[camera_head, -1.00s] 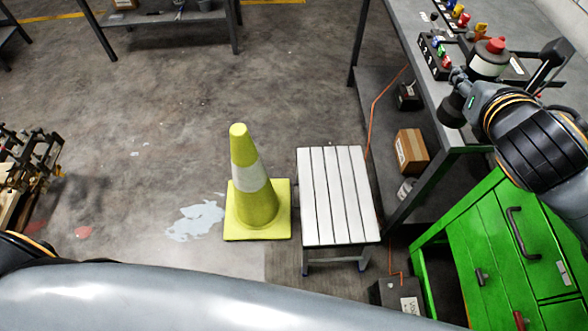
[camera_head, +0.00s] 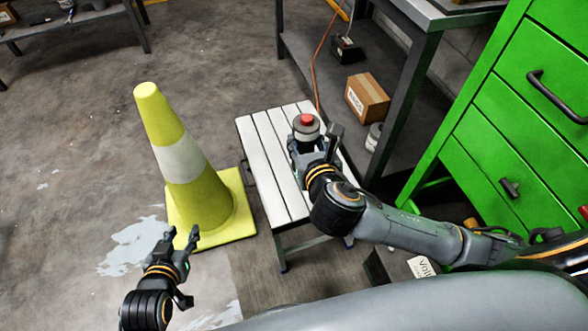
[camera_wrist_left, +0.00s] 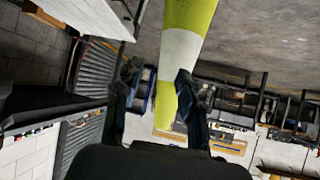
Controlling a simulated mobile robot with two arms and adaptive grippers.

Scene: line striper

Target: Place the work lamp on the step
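The work lamp (camera_head: 306,128), a short grey-white cylinder with a red top, is upright over the white slatted step (camera_head: 263,155). My right gripper (camera_head: 316,143) has its fingers around the lamp and appears closed on it. The lamp's lower part is hidden by the gripper, so I cannot tell whether it touches the slats. My left gripper (camera_head: 182,236) is open and empty in front of the yellow cone's base. Its spread fingers also show in the left wrist view (camera_wrist_left: 157,78).
A yellow cone (camera_head: 203,204) with a white band stands just left of the step. A green drawer cabinet (camera_head: 505,125) is at the right. A workbench with a cardboard box (camera_head: 367,98) on its lower shelf stands behind the step. Floor left of the cone is clear.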

